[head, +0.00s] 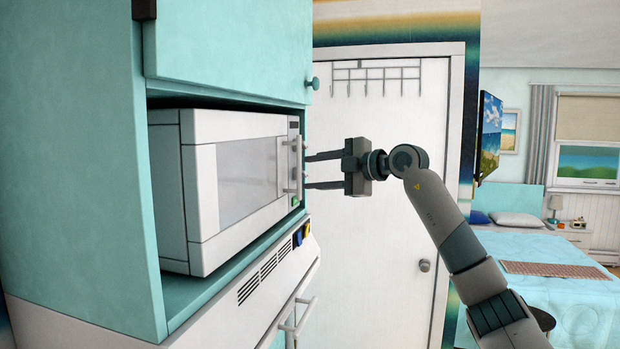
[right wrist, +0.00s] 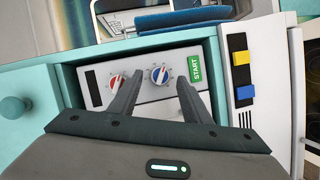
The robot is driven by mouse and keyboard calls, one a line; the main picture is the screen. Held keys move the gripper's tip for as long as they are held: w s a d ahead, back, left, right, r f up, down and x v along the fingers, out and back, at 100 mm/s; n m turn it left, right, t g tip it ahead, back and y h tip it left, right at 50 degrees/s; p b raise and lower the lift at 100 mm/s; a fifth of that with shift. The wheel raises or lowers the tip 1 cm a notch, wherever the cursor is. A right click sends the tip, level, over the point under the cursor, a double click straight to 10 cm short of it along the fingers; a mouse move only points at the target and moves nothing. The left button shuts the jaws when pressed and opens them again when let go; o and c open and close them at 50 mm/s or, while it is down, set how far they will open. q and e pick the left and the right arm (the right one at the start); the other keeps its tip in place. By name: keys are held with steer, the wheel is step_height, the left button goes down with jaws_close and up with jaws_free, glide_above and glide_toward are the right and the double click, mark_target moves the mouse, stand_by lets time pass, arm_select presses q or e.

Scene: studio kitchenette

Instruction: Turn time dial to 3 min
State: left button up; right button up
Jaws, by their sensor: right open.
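The white microwave (head: 200,195) sits in a teal cabinet niche. The dial labels are too small to read, so I cannot tell which one is the time dial. In the head view, the right gripper (head: 306,171) is close to the panel; contact is unclear. My left gripper is not in view.
The teal cabinet door (head: 228,45) with its round knob (head: 315,83) is above the microwave. Below is a white appliance with yellow and blue controls (head: 302,234). A white door (head: 400,240) stands behind my right arm, and a bed (head: 540,262) is at the far right.

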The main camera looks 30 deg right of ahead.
steer(key=b+v, duration=0.6)
steer(key=v, duration=0.9)
steer(key=shift+s+b, duration=0.2)
steer(key=shift+b, duration=0.2)
steer(key=shift+d, duration=0.1)
